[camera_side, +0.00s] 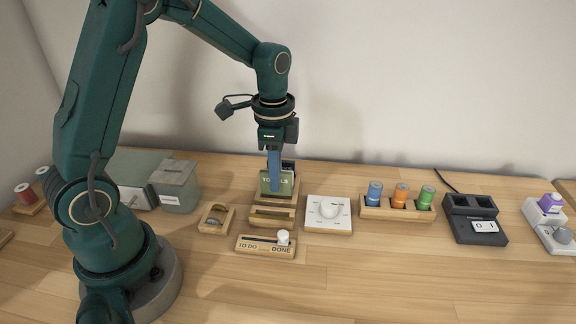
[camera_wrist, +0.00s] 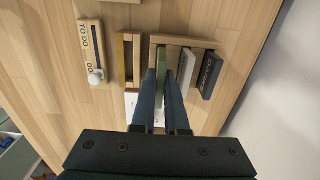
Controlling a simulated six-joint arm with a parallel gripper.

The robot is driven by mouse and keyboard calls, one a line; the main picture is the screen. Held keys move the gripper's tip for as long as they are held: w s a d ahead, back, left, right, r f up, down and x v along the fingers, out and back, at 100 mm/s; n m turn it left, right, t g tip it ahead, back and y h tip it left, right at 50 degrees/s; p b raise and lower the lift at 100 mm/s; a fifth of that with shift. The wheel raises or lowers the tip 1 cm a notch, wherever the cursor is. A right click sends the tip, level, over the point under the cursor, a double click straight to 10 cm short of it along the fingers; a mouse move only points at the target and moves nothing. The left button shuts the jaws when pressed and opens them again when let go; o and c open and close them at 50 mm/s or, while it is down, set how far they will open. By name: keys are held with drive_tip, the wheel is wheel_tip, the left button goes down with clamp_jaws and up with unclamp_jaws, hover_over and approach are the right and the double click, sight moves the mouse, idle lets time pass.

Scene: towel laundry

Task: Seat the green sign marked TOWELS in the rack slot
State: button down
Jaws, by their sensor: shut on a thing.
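The green sign (camera_side: 266,187), its lettering partly covered by a finger, stands upright at the wooden rack (camera_side: 261,207) in the side view. My gripper (camera_side: 274,187) points straight down, shut on the sign. In the wrist view the green sign (camera_wrist: 160,68) shows edge-on between my blue fingers (camera_wrist: 165,76), within the front part of the rack (camera_wrist: 180,41). A pale sign (camera_wrist: 187,64) and a dark lettered sign (camera_wrist: 209,75) stand behind it in the rack. The sign's lower edge is hidden, so I cannot tell whether it touches the slot's bottom.
A wooden tray (camera_wrist: 121,63) lies just in front of the rack, and a TO DO/DONE slider board (camera_side: 264,247) in front of that. A white dial (camera_side: 329,213) is close right. A grey-green box (camera_side: 179,188) and small wooden holder (camera_side: 216,218) are left. The front table is clear.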

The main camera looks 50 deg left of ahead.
drive_tip(key=shift+f, duration=1.2)
idle(0.8)
drive_tip(key=c, duration=0.9)
unclamp_jaws()
drive_tip(key=shift+o, duration=0.2)
drive_tip(key=o, duration=0.5)
drive_tip(key=shift+r, duration=0.1)
drive_tip(key=shift+w+a+r, duration=0.1)
drive_tip(key=shift+w+r, duration=0.05)
drive_tip(key=shift+r, duration=3.3)
